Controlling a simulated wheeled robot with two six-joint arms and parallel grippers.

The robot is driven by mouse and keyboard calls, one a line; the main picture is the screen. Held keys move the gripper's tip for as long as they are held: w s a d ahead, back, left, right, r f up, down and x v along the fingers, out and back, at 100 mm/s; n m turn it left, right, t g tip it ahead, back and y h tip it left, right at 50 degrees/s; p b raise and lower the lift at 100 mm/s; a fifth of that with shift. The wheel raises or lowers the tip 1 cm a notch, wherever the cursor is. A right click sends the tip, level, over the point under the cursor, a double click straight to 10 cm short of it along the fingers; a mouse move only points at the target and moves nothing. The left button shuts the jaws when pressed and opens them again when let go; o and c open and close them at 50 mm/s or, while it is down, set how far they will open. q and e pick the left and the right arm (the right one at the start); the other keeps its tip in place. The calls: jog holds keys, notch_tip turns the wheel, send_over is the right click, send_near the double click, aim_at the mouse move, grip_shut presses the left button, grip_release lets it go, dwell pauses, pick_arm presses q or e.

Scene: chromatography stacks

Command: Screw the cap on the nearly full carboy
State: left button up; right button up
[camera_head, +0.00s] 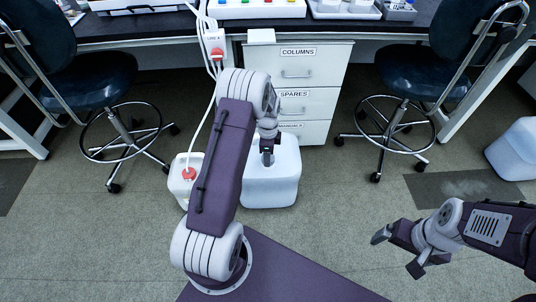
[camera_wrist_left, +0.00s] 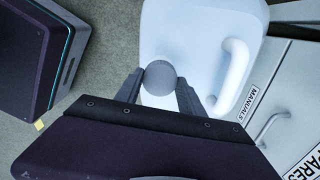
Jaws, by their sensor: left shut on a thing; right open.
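A white carboy (camera_head: 272,186) stands on the floor in front of the drawer cabinet. It also fills the upper middle of the left wrist view (camera_wrist_left: 190,30), with its handle to the right. My left gripper (camera_head: 267,157) points down over its top. In the left wrist view its fingers are shut on a round grey cap (camera_wrist_left: 159,76), one on each side. The cap is over the carboy's top; the neck is hidden, so I cannot tell whether it touches. The liquid level does not show. My right gripper (camera_head: 398,252) is open and empty, far right of the carboy.
A smaller white container (camera_head: 178,190) with a red cap (camera_head: 189,174) and tubing stands just left of the carboy. Another white container (camera_head: 515,150) is at the far right. The drawer cabinet (camera_head: 316,90) is behind, between two chairs. Floor is clear between carboy and right gripper.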

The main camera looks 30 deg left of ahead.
pick_arm(q)
jog(key=shift+f, duration=0.35)
jog(key=shift+f, duration=0.15)
jog(key=o, duration=1.4)
